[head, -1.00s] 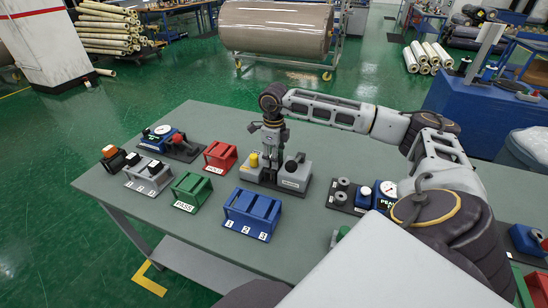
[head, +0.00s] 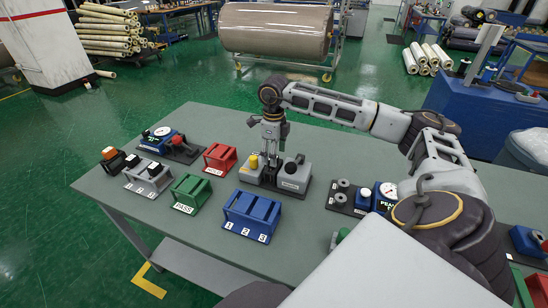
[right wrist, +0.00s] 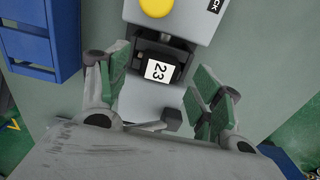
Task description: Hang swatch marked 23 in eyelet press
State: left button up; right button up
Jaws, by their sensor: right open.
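The swatch marked 23 (right wrist: 158,70) shows in the right wrist view as a dark piece with a white label. It sits in the recess of a grey device with a yellow knob (right wrist: 156,6); I cannot tell if it hangs on anything. This grey device (head: 291,180) also stands mid-table in the head view, its label too small to read; I cannot confirm that it is the eyelet press. My right gripper (head: 271,165) is open just above it. In the wrist view its green-padded fingers (right wrist: 160,92) stand apart on either side of the swatch, without visible contact. My left gripper is out of view.
A blue rack numbered 1, 2, 3 (head: 250,216) stands in front of the device. A green PASS rack (head: 189,193), a red rack (head: 220,159), a grey holder (head: 148,177) and a blue gauge unit (head: 159,138) stand left. Another gauge (head: 387,190) stands right. The table's front left is clear.

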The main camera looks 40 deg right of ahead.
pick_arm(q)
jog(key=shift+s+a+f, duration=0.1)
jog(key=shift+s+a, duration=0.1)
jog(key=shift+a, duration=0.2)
pick_arm(e)
jog(key=shift+r, duration=2.55)
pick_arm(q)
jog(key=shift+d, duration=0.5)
pick_arm(e)
jog(key=shift+r, duration=0.1)
jog(key=shift+r+p, duration=0.45)
jog(key=shift+p, duration=0.05)
pick_arm(q)
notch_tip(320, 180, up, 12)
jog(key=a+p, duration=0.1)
jog(key=p, duration=1)
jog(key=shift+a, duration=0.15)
pick_arm(e)
notch_tip(320, 180, up, 11)
